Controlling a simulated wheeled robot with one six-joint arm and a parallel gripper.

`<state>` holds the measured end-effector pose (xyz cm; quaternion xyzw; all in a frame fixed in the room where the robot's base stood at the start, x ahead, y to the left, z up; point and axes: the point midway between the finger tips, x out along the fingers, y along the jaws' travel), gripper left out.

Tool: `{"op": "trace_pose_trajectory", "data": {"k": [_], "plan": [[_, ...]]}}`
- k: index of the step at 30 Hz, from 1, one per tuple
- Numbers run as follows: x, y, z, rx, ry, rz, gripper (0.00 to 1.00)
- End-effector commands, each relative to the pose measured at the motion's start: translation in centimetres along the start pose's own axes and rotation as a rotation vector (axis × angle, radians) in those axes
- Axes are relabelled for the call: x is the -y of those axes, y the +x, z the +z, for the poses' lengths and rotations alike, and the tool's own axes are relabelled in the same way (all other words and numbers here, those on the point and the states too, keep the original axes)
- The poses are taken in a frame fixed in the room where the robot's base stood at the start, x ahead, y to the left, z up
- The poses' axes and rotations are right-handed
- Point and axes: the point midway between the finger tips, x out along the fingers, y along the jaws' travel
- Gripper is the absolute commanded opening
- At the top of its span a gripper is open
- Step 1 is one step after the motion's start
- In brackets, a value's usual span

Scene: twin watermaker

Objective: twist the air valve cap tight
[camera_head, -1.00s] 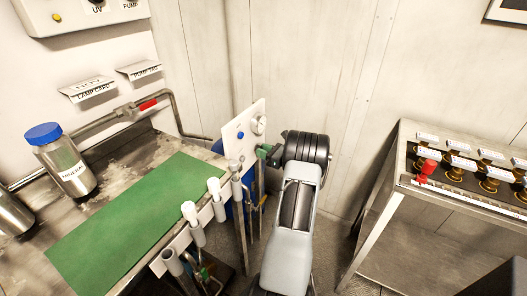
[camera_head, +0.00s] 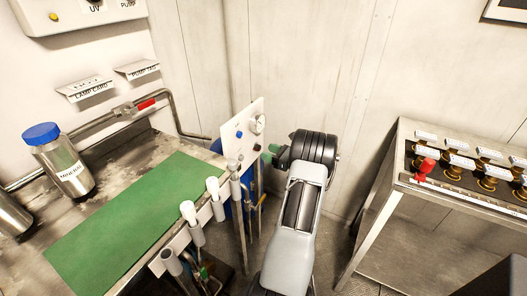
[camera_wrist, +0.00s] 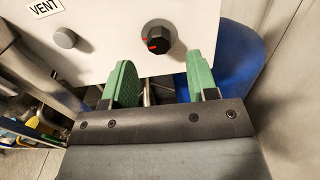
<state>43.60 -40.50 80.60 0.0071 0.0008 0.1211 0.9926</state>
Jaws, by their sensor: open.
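A white panel (camera_wrist: 110,35) labelled VENT fills the upper wrist view. It carries a black faceted knob (camera_wrist: 157,38) with red marks and a round grey knob (camera_wrist: 65,38) to its left; no label tells me which is the air valve cap. My gripper (camera_wrist: 161,66) is open and empty, its green fingers below the black knob, one to each side and apart from it. In the head view, the panel (camera_head: 247,112) stands at the bench's far right corner, with my gripper (camera_head: 270,152) close to its right edge.
A blue rounded object (camera_wrist: 235,65) is behind the right finger. White-topped handles (camera_head: 188,212) line the bench edge beside a green mat (camera_head: 125,225). A steel bottle (camera_head: 65,165) stands left; a metal rack (camera_head: 400,150) stands right.

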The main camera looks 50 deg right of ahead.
Motion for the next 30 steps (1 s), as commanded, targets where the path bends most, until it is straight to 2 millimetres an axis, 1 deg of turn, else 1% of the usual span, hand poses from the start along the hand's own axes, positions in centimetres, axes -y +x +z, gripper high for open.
{"op": "trace_pose_trajectory", "data": {"k": [1, 6, 12, 15, 21, 30], "plan": [[0.1, -1.3, 0.0, 0.0, 0.0, -0.006, 0.53], [0.1, -4.8, 0.0, 0.0, 0.001, -0.006, 0.53], [0.1, -8.1, 0.0, 0.001, 0.001, -0.004, 0.53], [0.1, -9.2, 0.0, 0.0, 0.001, -0.004, 0.53], [0.1, -10.2, 0.0, 0.001, 0.001, -0.002, 0.53], [0.0, -10.3, 0.0, 0.0, 0.001, -0.001, 0.53]]}}
